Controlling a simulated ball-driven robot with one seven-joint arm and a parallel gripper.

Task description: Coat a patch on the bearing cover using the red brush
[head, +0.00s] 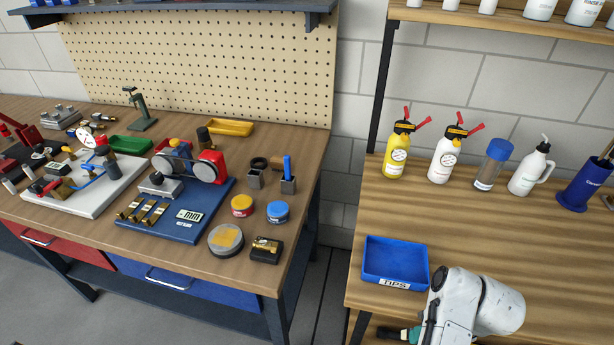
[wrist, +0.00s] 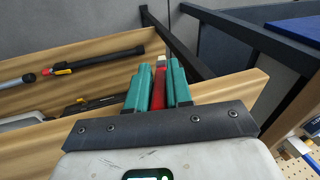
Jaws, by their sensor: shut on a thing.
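My gripper (wrist: 158,88) has teal fingers shut on the red brush (wrist: 159,88), seen in the wrist view. The brush stands between the fingers with a pale tip at its far end. In the head view, my gripper (head: 393,334) is at the bottom edge, below the blue tray, and the brush cannot be made out. A round grey disc with a yellowish face, likely the bearing cover (head: 226,240), lies on the left bench near its front edge, far left of my gripper. A red-and-yellow tin (head: 242,206) and a blue tin (head: 278,212) stand behind it.
A blue brush (head: 288,168) stands in a holder; another holder (head: 254,180) beside it looks empty. A black-and-brass block (head: 265,250) lies right of the disc. A blue tray (head: 395,262) and several bottles are on the right bench. A gap separates the benches.

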